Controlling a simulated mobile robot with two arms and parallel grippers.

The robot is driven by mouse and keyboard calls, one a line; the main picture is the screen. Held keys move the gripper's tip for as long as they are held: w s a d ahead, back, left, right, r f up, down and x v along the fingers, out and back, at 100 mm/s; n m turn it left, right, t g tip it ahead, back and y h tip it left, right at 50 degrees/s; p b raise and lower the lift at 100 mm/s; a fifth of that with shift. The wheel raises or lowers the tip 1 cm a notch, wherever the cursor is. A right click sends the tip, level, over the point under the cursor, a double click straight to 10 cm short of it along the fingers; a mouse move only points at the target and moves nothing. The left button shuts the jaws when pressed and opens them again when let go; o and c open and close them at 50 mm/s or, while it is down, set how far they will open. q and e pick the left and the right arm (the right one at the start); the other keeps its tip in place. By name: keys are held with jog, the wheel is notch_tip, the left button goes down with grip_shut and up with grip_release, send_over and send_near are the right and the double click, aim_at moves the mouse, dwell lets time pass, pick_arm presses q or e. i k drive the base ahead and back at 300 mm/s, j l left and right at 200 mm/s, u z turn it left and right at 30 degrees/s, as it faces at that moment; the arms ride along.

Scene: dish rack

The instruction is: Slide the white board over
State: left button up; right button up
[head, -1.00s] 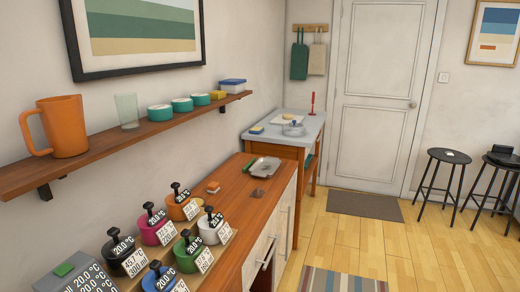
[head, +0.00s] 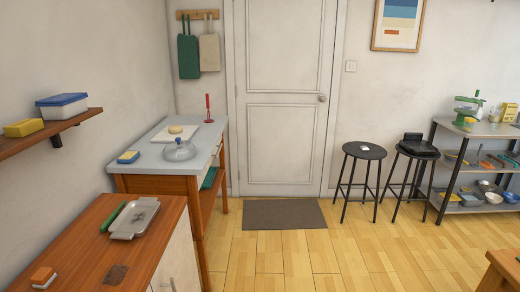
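A thin white board (head: 210,128) lies flat on the grey top of a wooden side table (head: 150,153), towards its back. A round yellowish piece (head: 183,129) rests on the board, and a small item beside it is too small to name. A clear dome-like vessel (head: 180,151) stands in front of the board and overlaps it in the picture. A blue and yellow sponge (head: 128,157) lies at the table's front left. A red upright holder (head: 208,110) stands at the back right corner, near the board. Neither of my grippers is in view.
A wooden counter (head: 75,245) at the lower left holds a metal tray (head: 133,219), a green item (head: 113,217) and an orange block (head: 43,277). Two black stools (head: 364,151) stand right of the door. The floor (head: 300,255) before the mat (head: 284,214) is clear.

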aim_at(164, 136)
jog(key=i, duration=0.7)
jog(key=i+u, duration=0.15)
jog(key=i, duration=0.5)
jog(key=i+l, duration=0.2)
jog(key=i, duration=0.45)
jog(key=i+l+u, duration=0.1)
jog(key=i+u, duration=0.3)
jog(key=i+l+u, duration=0.15)
jog(key=i+u, duration=0.15)
jog(key=u, duration=0.15)
jog(key=i+l+u, duration=0.55)
jog(key=l+u, duration=0.25)
jog(key=i+l+u, duration=0.2)
jog(key=l+u, duration=0.2)
jog(key=i+l+u, duration=0.25)
jog(key=l, duration=0.3)
jog(key=l+u, duration=0.25)
jog(key=l, duration=0.3)
